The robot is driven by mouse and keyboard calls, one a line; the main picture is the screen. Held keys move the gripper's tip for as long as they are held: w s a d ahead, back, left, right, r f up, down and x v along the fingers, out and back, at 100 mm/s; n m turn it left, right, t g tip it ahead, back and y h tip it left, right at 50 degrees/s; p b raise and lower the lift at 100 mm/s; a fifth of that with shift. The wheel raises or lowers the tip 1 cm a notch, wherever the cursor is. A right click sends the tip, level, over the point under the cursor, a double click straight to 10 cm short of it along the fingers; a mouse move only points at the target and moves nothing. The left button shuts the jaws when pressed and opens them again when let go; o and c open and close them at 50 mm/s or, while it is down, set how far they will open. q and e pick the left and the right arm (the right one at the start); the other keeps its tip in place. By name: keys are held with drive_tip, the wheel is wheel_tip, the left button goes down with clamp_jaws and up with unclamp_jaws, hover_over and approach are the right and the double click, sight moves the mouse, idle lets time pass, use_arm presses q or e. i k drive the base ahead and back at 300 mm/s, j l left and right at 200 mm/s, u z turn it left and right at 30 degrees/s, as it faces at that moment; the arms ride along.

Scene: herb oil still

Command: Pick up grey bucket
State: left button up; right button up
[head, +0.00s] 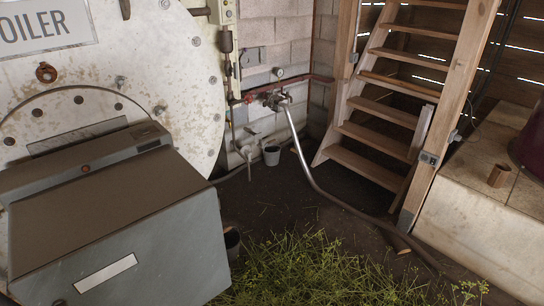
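A small grey bucket (271,156) is at the back in the head view, below the valves and pipes on the block wall. It looks upright with its open rim up; I cannot tell whether it hangs or rests on something. A second dark, bucket-like container (232,243) stands low beside the boiler's grey burner box, which partly hides it. Neither of my grippers shows in this view.
The boiler (190,95) and its grey burner box (110,220) fill the left. Cut herbs (310,270) cover the front floor. A pipe (318,185) runs from the valves across the dark floor. Wooden stairs (375,130) and a pale ledge (480,210) stand right.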

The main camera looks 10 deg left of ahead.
sight(271, 151)
drive_tip(key=i+z, duration=0.25)
drive_tip(key=i, duration=0.25)
drive_tip(key=i+l, duration=0.1)
drive_tip(key=i, duration=0.5)
drive_tip(key=i+l, duration=0.1)
drive_tip(key=i, duration=0.5)
drive_tip(key=i+l, duration=0.1)
drive_tip(key=i, duration=0.55)
drive_tip(key=i+j+u, duration=0.2)
drive_tip(key=i, duration=0.55)
drive_tip(key=i+l+u, duration=0.1)
drive_tip(key=i+u, duration=0.15)
drive_tip(key=i, duration=0.45)
drive_tip(key=i+l+u, duration=0.2)
drive_tip(key=i, duration=0.55)
